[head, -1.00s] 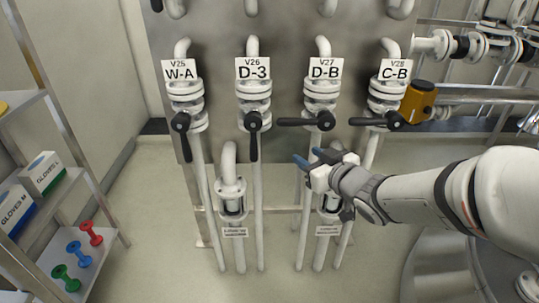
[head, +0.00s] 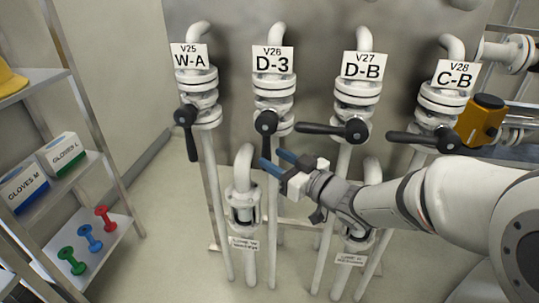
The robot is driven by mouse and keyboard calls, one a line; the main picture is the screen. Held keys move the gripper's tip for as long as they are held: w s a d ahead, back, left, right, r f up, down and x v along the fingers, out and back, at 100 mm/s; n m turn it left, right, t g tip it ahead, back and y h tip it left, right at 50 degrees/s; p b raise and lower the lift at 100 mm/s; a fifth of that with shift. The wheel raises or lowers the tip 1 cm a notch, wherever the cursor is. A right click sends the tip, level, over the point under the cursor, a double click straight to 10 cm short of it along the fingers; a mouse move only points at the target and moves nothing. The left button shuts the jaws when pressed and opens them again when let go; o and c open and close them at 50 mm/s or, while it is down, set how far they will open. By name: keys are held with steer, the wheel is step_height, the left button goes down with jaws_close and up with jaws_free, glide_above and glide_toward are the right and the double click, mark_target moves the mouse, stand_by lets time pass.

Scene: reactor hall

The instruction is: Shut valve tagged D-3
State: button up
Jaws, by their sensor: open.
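The valve tagged D-3 (head: 273,86) is on the second white pipe from the left, under the tag V26 D-3 (head: 273,60). Its black handle (head: 266,130) points down, in line with the pipe. My gripper (head: 273,160) has blue fingertips and is open and empty. It is by the lower end of the D-3 handle, and its fingertips overlap the handle's lower part in the head view. I cannot tell whether they touch it.
Valve W-A (head: 198,88) to the left has its handle down. Valves D-B (head: 357,92) and C-B (head: 443,100) to the right have handles pointing left. A yellow actuator (head: 482,119) sits beside C-B. A shelf (head: 100,165) with glove boxes stands at the left.

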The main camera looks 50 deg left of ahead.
mark_target(266, 155)
steer(key=shift+s+a, duration=0.15)
steer(key=shift+a, duration=1.7)
jaws_close()
